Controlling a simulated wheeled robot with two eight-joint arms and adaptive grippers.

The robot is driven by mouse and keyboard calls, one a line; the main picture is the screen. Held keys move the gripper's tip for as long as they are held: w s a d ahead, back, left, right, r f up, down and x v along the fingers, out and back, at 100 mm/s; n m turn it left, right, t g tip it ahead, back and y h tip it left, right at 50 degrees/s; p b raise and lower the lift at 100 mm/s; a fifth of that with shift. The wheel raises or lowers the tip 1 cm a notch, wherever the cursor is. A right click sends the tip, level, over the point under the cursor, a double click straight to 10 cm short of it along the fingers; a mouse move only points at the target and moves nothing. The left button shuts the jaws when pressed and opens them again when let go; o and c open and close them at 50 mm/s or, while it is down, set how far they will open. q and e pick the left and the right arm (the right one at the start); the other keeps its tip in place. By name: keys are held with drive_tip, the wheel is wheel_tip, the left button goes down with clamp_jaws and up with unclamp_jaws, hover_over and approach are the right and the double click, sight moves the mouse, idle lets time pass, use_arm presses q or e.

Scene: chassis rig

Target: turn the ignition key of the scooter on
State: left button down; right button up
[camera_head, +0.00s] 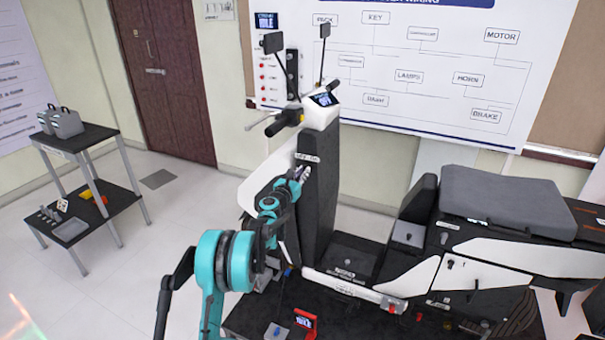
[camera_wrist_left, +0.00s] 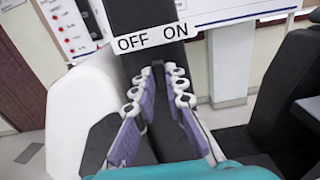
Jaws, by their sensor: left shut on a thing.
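The scooter (camera_head: 318,200) stands at centre and right, with its front column upright. A white OFF/ON label (camera_wrist_left: 152,39) is on the dark column in the left wrist view, with OFF at left and ON at right; it also shows small in the head view (camera_head: 307,157). My left gripper (camera_head: 301,174) reaches the column just below this label. Its two purple-lined fingers (camera_wrist_left: 158,72) converge at the tips there, shut on the ignition key. My right gripper is not in view.
The handlebar (camera_head: 285,121) and mirrors stand above my left gripper. The scooter's seat (camera_head: 505,200) is at right. A black two-level table (camera_head: 95,135) with boxes stands at left. A wiring board (camera_head: 420,70) hangs behind. Floor at left is clear.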

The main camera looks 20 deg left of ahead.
use_arm(q)
drive_tip(key=shift+m, duration=0.3)
drive_tip(key=m, duration=1.1)
drive_tip(key=shift+d+f, duration=0.15)
drive_tip(key=shift+d, duration=0.05)
idle(0.3)
drive_tip(key=c, duration=1.6)
unclamp_jaws()
drive_tip(key=shift+o, duration=0.2)
